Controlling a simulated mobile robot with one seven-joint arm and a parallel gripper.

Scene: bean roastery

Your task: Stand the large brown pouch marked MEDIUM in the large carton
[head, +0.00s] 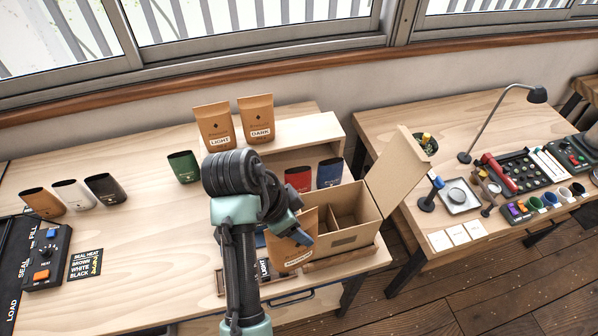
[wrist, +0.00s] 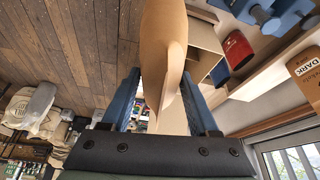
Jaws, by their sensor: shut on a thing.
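My gripper (head: 300,232) is shut on the top of a large brown pouch (head: 283,246). The pouch hangs roughly upright, with a white label low on its front, too small to read surely. In the wrist view the brown pouch (wrist: 164,40) stands between my blue fingers (wrist: 163,95). The large carton (head: 350,238) sits open just right of the pouch, with a divider inside and a tall flap raised at its right. The pouch overlaps the carton's left side in the head view; I cannot tell whether it is inside or in front. My arm hides part of this area.
Pouches marked LIGHT (head: 214,126) and DARK (head: 256,119) stand on a wooden shelf (head: 310,130). A red pouch (head: 298,178) and a blue pouch (head: 330,172) stand below it, behind the carton. A green pouch (head: 183,167) stands left. The bench's middle left is clear.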

